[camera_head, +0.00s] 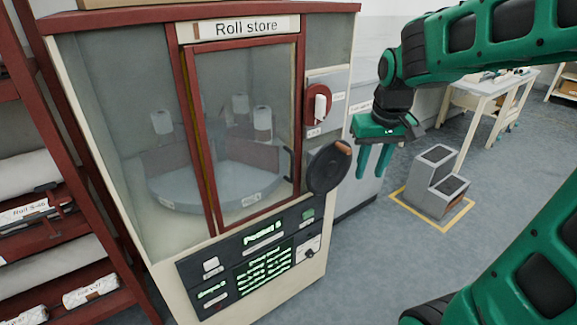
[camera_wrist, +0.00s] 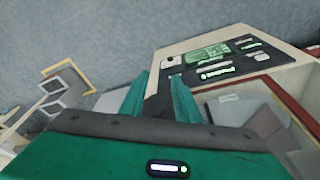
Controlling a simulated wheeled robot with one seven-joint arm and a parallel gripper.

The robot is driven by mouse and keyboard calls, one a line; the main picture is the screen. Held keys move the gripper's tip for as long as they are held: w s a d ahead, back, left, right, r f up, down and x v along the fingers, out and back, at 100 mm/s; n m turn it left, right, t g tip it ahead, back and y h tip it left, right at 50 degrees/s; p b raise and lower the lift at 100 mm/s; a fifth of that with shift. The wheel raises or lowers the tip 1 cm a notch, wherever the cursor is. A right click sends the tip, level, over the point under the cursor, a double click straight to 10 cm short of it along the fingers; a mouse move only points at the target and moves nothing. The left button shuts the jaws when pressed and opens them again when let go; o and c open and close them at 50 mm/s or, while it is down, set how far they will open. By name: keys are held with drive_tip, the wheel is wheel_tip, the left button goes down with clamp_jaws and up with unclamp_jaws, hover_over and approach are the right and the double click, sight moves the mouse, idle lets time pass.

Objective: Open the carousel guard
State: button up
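The carousel guard (camera_head: 245,125) is a clear, red-framed door under the "Roll store" sign (camera_head: 239,27) on the cabinet front. It appears shut. Its dark handle (camera_head: 288,163) is on its right edge. Behind it is a grey round carousel (camera_head: 215,190) with several white rolls. My gripper (camera_head: 374,172) is to the right of the cabinet, fingers down, apart from the guard and handle. In the wrist view my gripper (camera_wrist: 160,92) has its green fingers spread. A dark shape shows between them, which I cannot identify surely; no grip on it is visible.
A black handwheel (camera_head: 329,167) with a brown knob projects at the cabinet's right front. Above it is a red switch with a white lever (camera_head: 321,106). A lit control panel (camera_head: 255,262) is below. A grey step (camera_head: 436,182) stands on the right. Shelving (camera_head: 75,250) flanks the left.

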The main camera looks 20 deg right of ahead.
sight(293, 161)
drive_tip(key=w+a+r+n+t+y, duration=0.1)
drive_tip(key=w+a+n+t, duration=0.15)
drive_tip(key=w+a, duration=1.15)
drive_tip(key=shift+n, duration=0.55)
drive_tip(key=x, duration=0.7)
drive_tip(key=w+d+x, duration=0.1)
drive_tip(key=x, duration=0.3)
drive_tip(key=shift+s+r, duration=0.1)
drive_tip(key=shift+r, duration=0.15)
